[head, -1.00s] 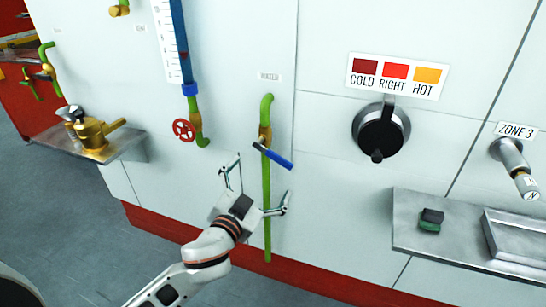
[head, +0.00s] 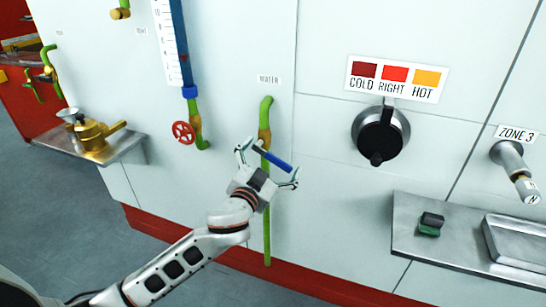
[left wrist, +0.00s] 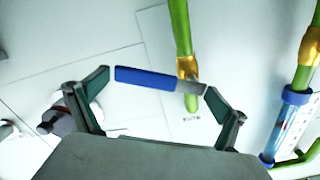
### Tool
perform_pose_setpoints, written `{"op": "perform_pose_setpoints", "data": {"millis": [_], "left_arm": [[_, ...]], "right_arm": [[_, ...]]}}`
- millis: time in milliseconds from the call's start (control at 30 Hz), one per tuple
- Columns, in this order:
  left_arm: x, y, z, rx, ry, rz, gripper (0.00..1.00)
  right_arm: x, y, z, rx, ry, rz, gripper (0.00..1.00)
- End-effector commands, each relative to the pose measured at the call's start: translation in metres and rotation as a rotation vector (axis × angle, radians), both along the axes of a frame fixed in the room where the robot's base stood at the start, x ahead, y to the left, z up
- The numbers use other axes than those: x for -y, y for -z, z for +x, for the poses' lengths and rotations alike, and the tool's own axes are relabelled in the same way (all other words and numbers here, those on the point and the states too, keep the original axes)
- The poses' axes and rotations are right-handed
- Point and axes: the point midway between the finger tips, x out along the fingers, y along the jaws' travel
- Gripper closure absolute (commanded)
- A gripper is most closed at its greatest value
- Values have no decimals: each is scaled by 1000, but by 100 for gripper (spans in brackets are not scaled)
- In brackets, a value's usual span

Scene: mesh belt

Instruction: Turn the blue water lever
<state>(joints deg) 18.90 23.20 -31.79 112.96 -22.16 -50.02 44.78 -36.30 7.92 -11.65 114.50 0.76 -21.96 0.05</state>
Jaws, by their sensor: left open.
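The blue water lever (head: 277,160) sits on a green vertical pipe (head: 267,215) below the "WATER" label (head: 268,79). It slants down to the right from its grey hub in the head view. My left gripper (head: 268,166) is open, its fingers spread to either side of the lever. In the left wrist view the lever (left wrist: 147,78) lies across the gap between the two open fingertips (left wrist: 158,84), one finger near its blue end and the other near its grey hub. I cannot tell whether either finger touches it. My right gripper is not in view.
A black knob (head: 380,134) under a COLD/RIGHT/HOT sign (head: 396,78) is to the right. A steel shelf (head: 408,235) juts out at lower right. A red handwheel (head: 183,132) and a gauge tube (head: 172,45) are to the left.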

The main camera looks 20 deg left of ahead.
Motion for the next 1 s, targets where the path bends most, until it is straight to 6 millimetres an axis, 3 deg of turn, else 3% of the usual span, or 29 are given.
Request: {"op": "perform_pose_setpoints", "data": {"millis": [100,167,300,333,667,1000], "left_arm": [[0,0,0,0,0,0,0],[0,0,0,0,0,0,13],[0,0,0,0,0,0,49],[0,0,0,0,0,0,51],[-1,2,0,2,-1,50,51],[-7,11,0,10,-1,289,51]], "right_arm": [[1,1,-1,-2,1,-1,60],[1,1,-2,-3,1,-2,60],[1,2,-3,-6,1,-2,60],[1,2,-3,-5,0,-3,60],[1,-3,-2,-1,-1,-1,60],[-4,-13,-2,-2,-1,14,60]]}}
